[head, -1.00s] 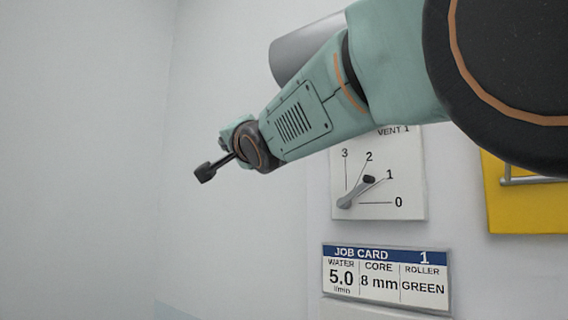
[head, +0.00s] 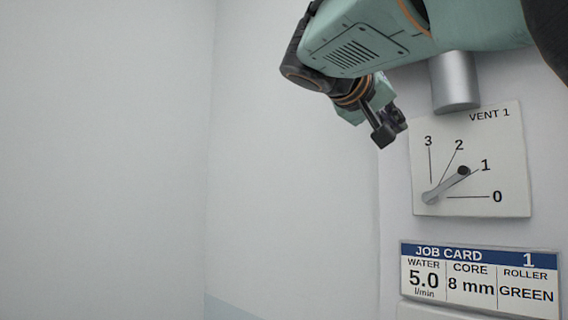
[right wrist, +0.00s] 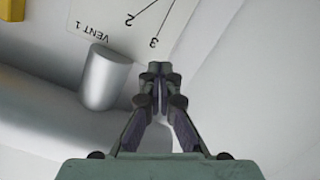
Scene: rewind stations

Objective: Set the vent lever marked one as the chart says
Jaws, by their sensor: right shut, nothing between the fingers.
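The VENT 1 plate (head: 508,150) is on the wall at the right of the head view, with marks 0 to 3. Its grey lever (head: 447,184) has a dark knob and lies along the line for 1. My right gripper (head: 387,134) is shut and empty, up and left of the plate, apart from the lever. In the right wrist view my right gripper (right wrist: 160,88) shows with its fingertips together. The plate (right wrist: 125,38) is upside down there, showing 2 and 3; the lever is out of that view. The chart and my left gripper are not in view.
A grey cylinder (head: 455,82) stands out just above the plate; it also shows in the wrist view (right wrist: 105,78). Bare wall fills the left.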

